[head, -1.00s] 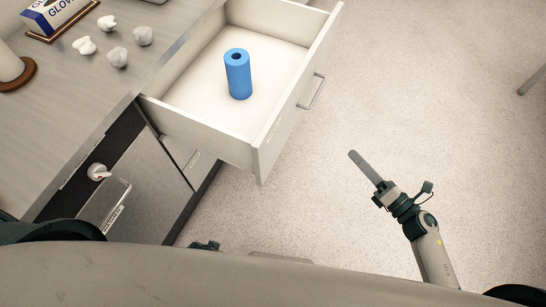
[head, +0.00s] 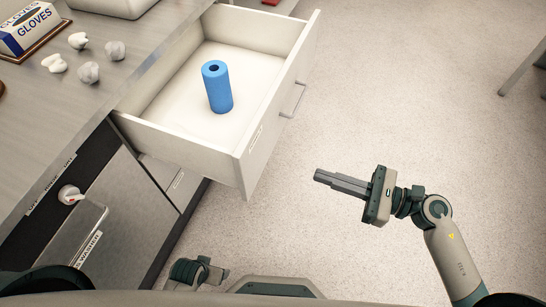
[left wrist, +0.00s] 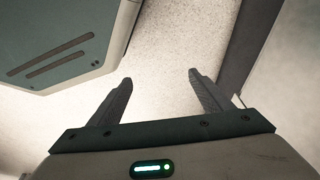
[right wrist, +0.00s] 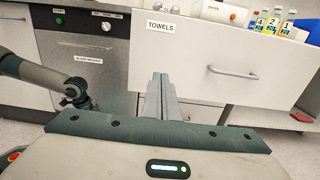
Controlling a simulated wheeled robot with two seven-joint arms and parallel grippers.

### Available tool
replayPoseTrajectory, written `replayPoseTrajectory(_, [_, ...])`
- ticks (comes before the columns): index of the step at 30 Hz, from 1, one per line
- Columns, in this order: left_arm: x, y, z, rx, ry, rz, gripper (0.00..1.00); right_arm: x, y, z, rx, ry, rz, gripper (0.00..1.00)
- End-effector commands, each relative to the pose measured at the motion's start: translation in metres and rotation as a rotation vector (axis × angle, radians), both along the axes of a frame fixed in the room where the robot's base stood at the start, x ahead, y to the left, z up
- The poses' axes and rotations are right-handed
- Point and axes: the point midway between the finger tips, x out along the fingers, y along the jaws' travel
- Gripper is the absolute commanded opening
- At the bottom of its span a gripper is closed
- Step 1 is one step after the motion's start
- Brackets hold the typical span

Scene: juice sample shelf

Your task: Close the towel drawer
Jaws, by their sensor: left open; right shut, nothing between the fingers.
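The towel drawer (head: 243,160) is pulled far out from the counter in the head view, with a blue towel roll (head: 217,87) standing upright in it. Its bar handle (head: 294,100) is on the outer face. In the right wrist view the drawer front (right wrist: 200,62), labelled TOWELS, faces me, with its handle (right wrist: 232,73) to the right. My right gripper (head: 318,175) is shut and empty, in front of the drawer face and apart from it. Its fingers also show in the right wrist view (right wrist: 161,78). My left gripper (left wrist: 158,80) is open and empty above the floor in the left wrist view.
A glass washer (head: 85,240) with a knob is left of the drawer. The counter (head: 40,105) holds a glove box (head: 32,33) and several crumpled white pieces. In the right wrist view, bottles with numbered labels (right wrist: 272,24) stand beyond the drawer. Open floor (head: 400,100) lies right of the drawer.

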Motion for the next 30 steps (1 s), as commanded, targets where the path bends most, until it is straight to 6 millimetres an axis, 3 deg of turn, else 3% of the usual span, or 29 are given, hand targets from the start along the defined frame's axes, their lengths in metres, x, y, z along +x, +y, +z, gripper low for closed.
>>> replayPoseTrajectory(8, [-0.007,0.002,-0.019,0.001,0.006,0.001,0.72,0.009,0.027,0.003,0.005,0.002,0.000,0.00])
replayPoseTrajectory(17, [-0.020,0.007,-0.048,0.001,0.009,0.002,0.72,0.024,0.073,0.004,0.004,0.001,0.000,0.00])
replayPoseTrajectory(24, [-0.014,0.000,-0.052,-0.013,-0.045,-0.003,0.72,0.036,0.109,0.004,0.004,0.002,-0.001,0.00])
replayPoseTrajectory(30, [-0.008,-0.005,-0.051,-0.023,-0.083,-0.007,0.72,0.041,0.125,0.001,0.002,0.003,-0.001,0.00])
